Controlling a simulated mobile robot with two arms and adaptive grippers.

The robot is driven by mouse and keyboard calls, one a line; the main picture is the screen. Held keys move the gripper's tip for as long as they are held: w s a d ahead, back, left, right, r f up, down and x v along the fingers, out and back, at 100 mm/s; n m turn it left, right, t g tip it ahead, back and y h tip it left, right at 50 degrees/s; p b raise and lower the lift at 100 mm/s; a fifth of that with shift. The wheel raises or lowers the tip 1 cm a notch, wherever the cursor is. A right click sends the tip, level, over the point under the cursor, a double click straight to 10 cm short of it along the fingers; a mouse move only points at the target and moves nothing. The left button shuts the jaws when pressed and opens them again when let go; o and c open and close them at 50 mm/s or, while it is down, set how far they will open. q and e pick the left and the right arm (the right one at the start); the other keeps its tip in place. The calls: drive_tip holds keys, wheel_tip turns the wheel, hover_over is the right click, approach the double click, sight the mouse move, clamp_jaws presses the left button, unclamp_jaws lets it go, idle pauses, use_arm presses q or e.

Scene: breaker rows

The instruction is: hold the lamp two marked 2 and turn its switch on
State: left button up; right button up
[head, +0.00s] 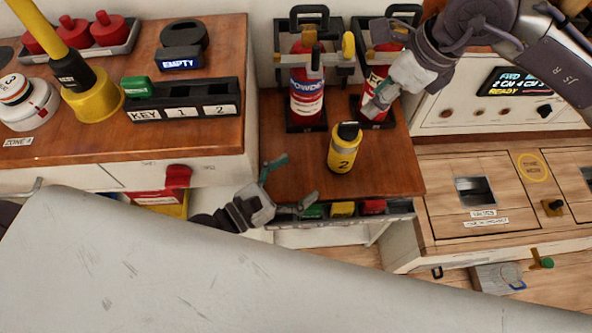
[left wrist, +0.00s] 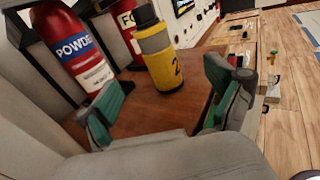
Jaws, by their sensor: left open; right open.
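The lamp marked 2 (head: 343,149) is a yellow cylinder with a black cap. It stands upright on the brown wooden shelf top, and it also shows in the left wrist view (left wrist: 161,58). I cannot make out its switch clearly. My left gripper (head: 292,185) is open and empty at the near left edge of the shelf. In the left wrist view its green-padded fingers (left wrist: 160,95) are spread, with the lamp beyond and between them. My right gripper (head: 377,98) is above and right of the lamp, in front of the right extinguisher, apart from the lamp.
Two red extinguishers, the left marked POWDER (head: 306,95), stand in racks behind the lamp. A row of coloured items (head: 343,209) hangs below the shelf's front edge. A key block (head: 183,105) sits on the left counter. A panelled console (head: 480,125) stands right. Shelf space around the lamp is bare.

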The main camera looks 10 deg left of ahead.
sight(335, 148)
use_arm(q)
drive_tip(key=shift+w+a+r+n, duration=0.15)
drive_tip(key=shift+w+r+n, duration=0.05)
drive_tip(key=shift+n, duration=0.2)
drive_tip(key=shift+w, duration=0.3)
drive_tip(key=x, duration=1.3)
drive_tip(key=shift+r, duration=0.1)
drive_tip(key=shift+c, duration=0.4)
drive_tip(key=c, duration=1.6)
use_arm(e)
drive_tip(key=shift+c, duration=0.2)
use_arm(q)
drive_tip(key=shift+c, duration=0.2)
use_arm(e)
drive_tip(key=a+f+n+g, duration=0.1)
drive_tip(key=f+n, duration=0.1)
drive_tip(key=f, duration=0.1)
drive_tip(key=w+a+f+n+g, duration=0.1)
drive_tip(key=f+n, duration=0.2)
drive_tip(key=a+f+n, duration=0.1)
drive_tip(key=f+n, duration=0.1)
drive_tip(key=f, duration=0.1)
drive_tip(key=shift+w+a+f+g+y, duration=0.2)
drive_tip(key=shift+w+f+g+y, duration=0.1)
drive_tip(key=shift+g, duration=0.1)
